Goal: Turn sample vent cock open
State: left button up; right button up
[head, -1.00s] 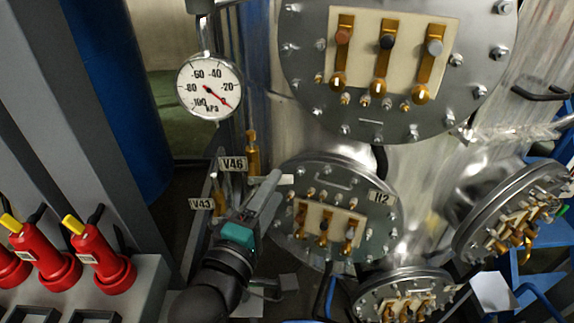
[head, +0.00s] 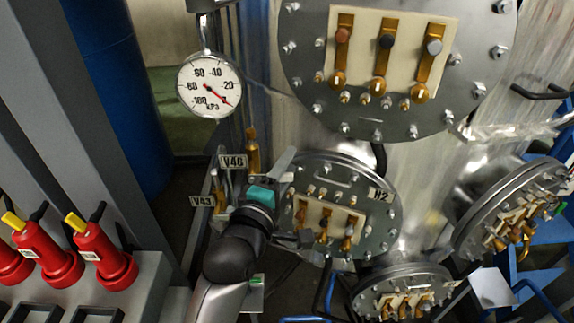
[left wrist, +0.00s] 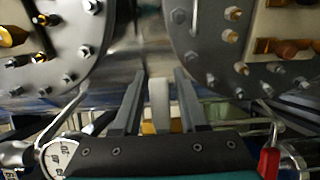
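Two brass valve fittings stand left of the steel vessel in the head view: one by the V46 tag (head: 233,162) and one by the V43 tag (head: 202,201). The V46 brass fitting (head: 252,152) rises behind my left gripper (head: 286,163). I cannot tell which fitting is the sample vent cock. In the left wrist view my left gripper (left wrist: 157,80) has its two fingers apart. A pale grey bar (left wrist: 159,103) shows between them, with clear gaps on both sides. Whether it is a cock handle is unclear. My right gripper is out of view.
A round pressure gauge (head: 209,86) hangs above the valves. The bolted flange tagged H2 (head: 380,195) is close to the right of my gripper, with a larger flange (head: 470,75) above. Red bottle-like units (head: 103,255) stand on a grey bench at left.

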pick_arm(q)
grip_shut()
dwell(1.1)
